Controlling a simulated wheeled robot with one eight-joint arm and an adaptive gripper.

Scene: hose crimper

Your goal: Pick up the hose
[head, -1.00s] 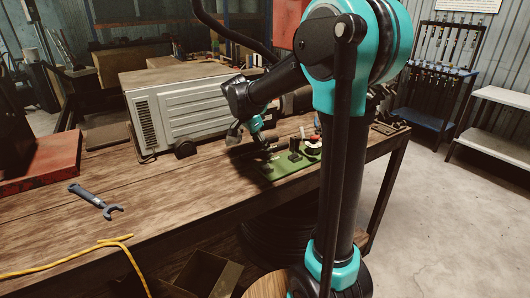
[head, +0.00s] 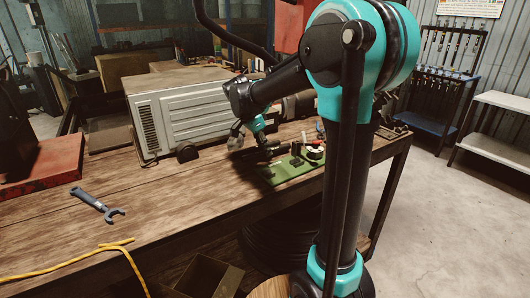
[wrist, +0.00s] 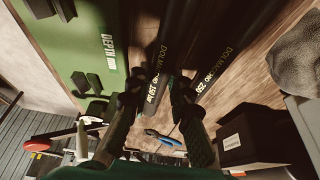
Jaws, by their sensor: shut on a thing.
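Black hoses with yellow printing lie side by side in the wrist view. One hose (wrist: 172,45) runs between the two dark fingers of my gripper (wrist: 158,100), which is shut on it. A second hose (wrist: 228,45) lies close to its right. In the head view my gripper (head: 262,140) is low over the workbench, beside the green plate (head: 290,170). The dark hose (head: 262,155) shows below it, small and partly hidden. I cannot tell whether the hose is clear of the bench.
The green plate, marked "DEPTH" in the wrist view (wrist: 85,50), carries black blocks. A grey machine (head: 190,110) stands behind on the wooden bench (head: 150,205). A wrench (head: 97,203) and yellow cord (head: 75,260) lie left. Blue-handled pliers (wrist: 163,138) lie near my fingers.

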